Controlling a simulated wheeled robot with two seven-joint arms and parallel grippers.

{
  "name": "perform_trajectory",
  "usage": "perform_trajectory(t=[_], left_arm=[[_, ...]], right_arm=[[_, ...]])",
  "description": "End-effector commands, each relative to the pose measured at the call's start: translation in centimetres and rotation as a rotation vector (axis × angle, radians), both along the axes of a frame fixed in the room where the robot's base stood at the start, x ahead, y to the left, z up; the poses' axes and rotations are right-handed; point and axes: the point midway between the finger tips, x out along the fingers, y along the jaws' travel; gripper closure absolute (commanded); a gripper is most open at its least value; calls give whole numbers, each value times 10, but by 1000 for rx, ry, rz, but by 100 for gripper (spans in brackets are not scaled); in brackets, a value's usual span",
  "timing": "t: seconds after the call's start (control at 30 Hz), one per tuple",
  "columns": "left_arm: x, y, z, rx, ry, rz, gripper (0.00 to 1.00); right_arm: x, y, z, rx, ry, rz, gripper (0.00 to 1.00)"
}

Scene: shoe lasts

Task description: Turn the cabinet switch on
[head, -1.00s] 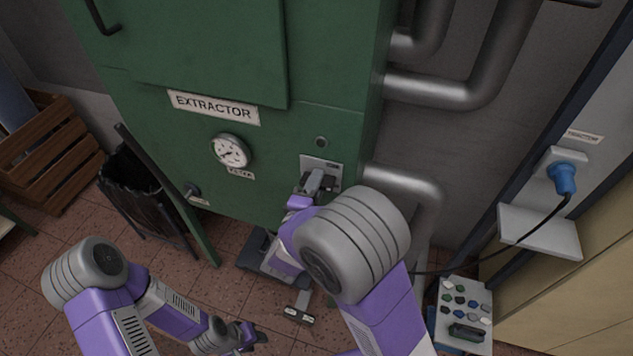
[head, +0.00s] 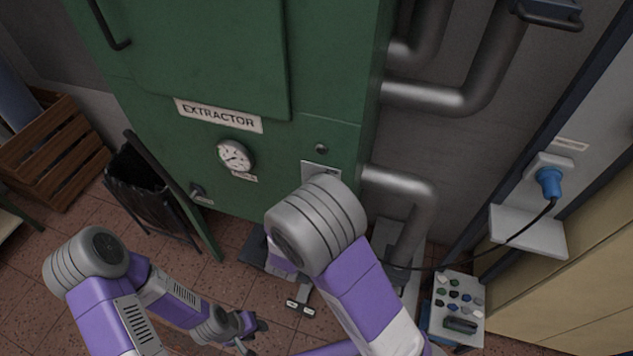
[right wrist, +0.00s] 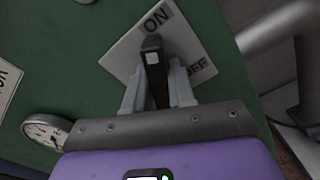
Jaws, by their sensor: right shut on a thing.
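The cabinet switch is a black lever (right wrist: 152,62) on a light plate (right wrist: 125,58) marked ON and OFF, in the right wrist view. ON is at the top of the plate and OFF at the right, partly covered by a finger. My right gripper (right wrist: 158,88) has one finger on each side of the lever and is shut on it. In the head view the plate (head: 321,168) shows only at its upper edge; my right arm hides the lever and the right gripper. My left gripper (head: 252,332) is low over the floor, empty, its fingers apart.
The green extractor cabinet (head: 215,60) has a gauge (head: 235,156) left of the switch. Metal pipes (head: 400,185) run at its right. A button box (head: 458,305) and a blue plug (head: 549,183) are further right.

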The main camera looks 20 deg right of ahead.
Motion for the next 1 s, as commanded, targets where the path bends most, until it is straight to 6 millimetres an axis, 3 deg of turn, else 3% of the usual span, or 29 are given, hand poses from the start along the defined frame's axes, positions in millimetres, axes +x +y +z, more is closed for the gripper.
perform_trajectory(t=[0.5,1.0], left_arm=[[0,0,39,0,0,0,62],[0,0,48,0,0,0,62]], right_arm=[[0,0,2,-332,225,0,100],[0,0,0,-426,289,-1,100]])
